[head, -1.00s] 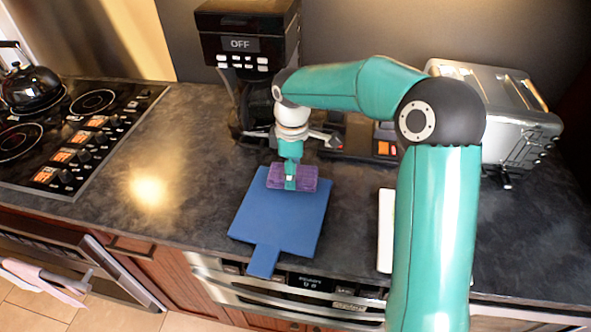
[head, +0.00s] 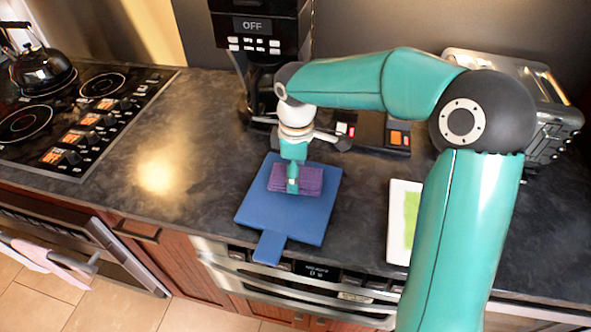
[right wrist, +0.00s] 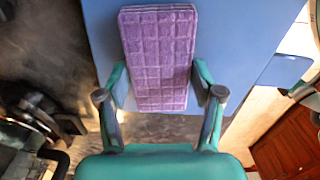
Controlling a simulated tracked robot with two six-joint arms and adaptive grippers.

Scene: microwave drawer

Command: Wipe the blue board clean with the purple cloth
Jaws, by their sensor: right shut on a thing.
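The blue board (head: 310,225) lies flat on the dark counter, its handle pointing to the front edge. No distinct marks show on its visible surface. My right gripper (head: 292,180) points down over the board's upper half and is shut on the purple cloth (head: 312,180). The cloth is a ribbed pad that lies on or just above the board; I cannot tell if it presses on it. In the right wrist view the cloth (right wrist: 160,60) sits between my right gripper's fingers (right wrist: 161,95), with the board (right wrist: 230,30) behind it. My left gripper is not in view.
A coffee machine (head: 262,25) stands behind the board. A white-rimmed tray with a green patch (head: 410,215) lies to the right, partly behind my arm. A toaster (head: 520,85) is at the back right. A stove with a kettle (head: 42,72) is at the left; bare counter lies between.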

